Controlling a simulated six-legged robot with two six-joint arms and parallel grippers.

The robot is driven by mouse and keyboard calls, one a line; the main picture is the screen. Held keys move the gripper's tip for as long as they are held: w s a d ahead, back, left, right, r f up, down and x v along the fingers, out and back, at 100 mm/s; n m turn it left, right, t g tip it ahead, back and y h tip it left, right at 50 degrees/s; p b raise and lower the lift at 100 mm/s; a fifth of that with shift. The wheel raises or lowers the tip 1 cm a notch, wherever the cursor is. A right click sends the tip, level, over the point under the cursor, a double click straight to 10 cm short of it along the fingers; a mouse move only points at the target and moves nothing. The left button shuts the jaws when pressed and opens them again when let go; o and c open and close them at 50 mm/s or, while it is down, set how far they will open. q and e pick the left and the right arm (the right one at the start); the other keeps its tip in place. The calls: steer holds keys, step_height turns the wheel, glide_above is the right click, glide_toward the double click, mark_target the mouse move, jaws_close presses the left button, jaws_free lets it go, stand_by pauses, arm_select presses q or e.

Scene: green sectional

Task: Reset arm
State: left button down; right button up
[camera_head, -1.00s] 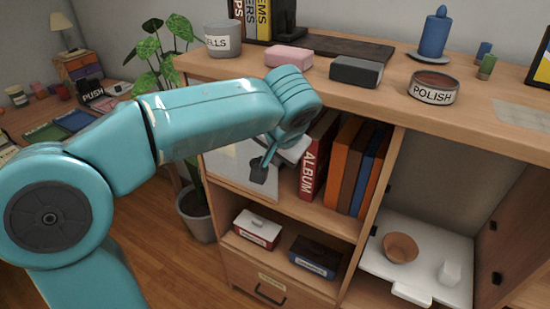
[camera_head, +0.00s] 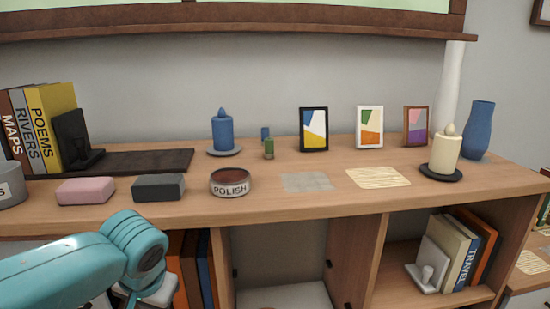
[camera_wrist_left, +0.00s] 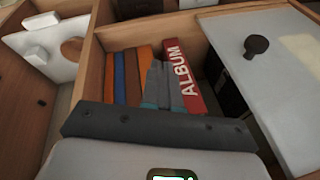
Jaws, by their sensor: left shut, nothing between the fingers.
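My left arm (camera_head: 75,275) comes in at the lower left of the head view, in front of the cabinet and below its top. Its gripper is mostly cut off by the bottom edge there. In the left wrist view the two grey-teal fingers of my left gripper (camera_wrist_left: 161,68) are together with nothing between them. They point towards the open shelf, in front of the red ALBUM book (camera_wrist_left: 183,75) and the orange (camera_wrist_left: 120,70) and blue books. My right gripper is in neither view.
The cabinet top (camera_head: 300,208) holds a pink block (camera_head: 86,190), a dark grey block (camera_head: 158,187), a POLISH tin (camera_head: 230,182), candles and picture frames. An open door panel (camera_wrist_left: 265,65) with a dark knob stands right of the fingers in the wrist view.

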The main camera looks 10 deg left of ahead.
arm_select(q)
steer(key=s+d+f+g+h+p, duration=0.1)
steer(key=d+f+h, duration=0.1)
steer(key=d+f, duration=0.35)
steer(key=d+f+m+h+p, duration=0.1)
steer(key=d+f, duration=0.1)
steer(key=f, duration=0.6)
steer(key=s+d+f+g+h+p, duration=0.1)
steer(key=d+f+h, duration=0.1)
steer(key=d+f, duration=0.3)
steer(key=s+d+f+n+h+p, duration=0.1)
steer(key=s+d+f+n+p, duration=0.1)
steer(key=s+f, duration=1.1)
steer(key=shift+s+d+f+n+g+h+p, duration=0.4)
steer(key=shift+d+f+n, duration=0.2)
steer(key=shift+d+f, duration=0.3)
